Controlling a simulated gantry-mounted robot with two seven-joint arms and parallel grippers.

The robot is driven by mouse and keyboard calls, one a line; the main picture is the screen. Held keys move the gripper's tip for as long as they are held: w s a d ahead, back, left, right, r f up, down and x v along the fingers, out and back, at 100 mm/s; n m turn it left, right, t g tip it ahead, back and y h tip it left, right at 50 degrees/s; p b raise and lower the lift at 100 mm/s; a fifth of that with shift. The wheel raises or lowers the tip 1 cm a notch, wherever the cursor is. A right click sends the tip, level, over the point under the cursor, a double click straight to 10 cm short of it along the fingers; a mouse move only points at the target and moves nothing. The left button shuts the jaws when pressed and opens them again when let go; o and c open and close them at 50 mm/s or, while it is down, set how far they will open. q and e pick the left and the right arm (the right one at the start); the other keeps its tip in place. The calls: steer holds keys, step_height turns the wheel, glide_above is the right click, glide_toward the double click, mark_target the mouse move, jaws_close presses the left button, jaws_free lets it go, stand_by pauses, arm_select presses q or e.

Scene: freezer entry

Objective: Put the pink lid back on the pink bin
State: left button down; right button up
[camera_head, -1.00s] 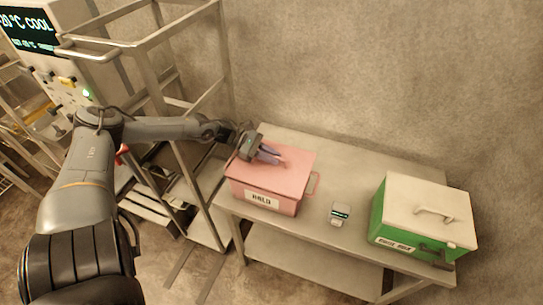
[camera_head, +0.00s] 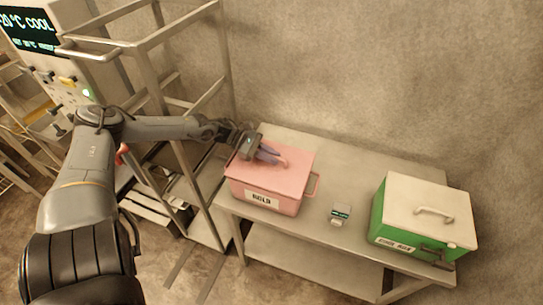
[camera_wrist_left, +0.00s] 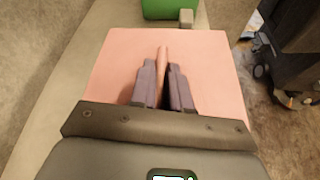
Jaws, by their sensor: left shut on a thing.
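The pink bin (camera_head: 262,198) stands on the left part of the steel table, with a label reading HOLD on its front and a handle on its right side. The pink lid (camera_head: 296,168) lies over the bin's top and looks flat on it; the wrist view shows the lid (camera_wrist_left: 215,70) from above. My left gripper (camera_head: 275,157) is shut on the lid's raised handle, which shows between the fingers in the wrist view (camera_wrist_left: 162,60). Whether the lid's far edges meet the rim evenly is hard to tell. My right gripper is not in view.
A green box with a white lid (camera_head: 428,210) stands at the table's right end. A metal rack (camera_head: 195,110) stands close left of the table, beneath my left arm.

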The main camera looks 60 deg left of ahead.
arm_select(q)
steer(key=shift+f+b, duration=0.25)
steer(key=shift+b, duration=0.1)
stand_by(0.6)
stand_by(0.3)
steer(key=c, duration=1)
jaws_free()
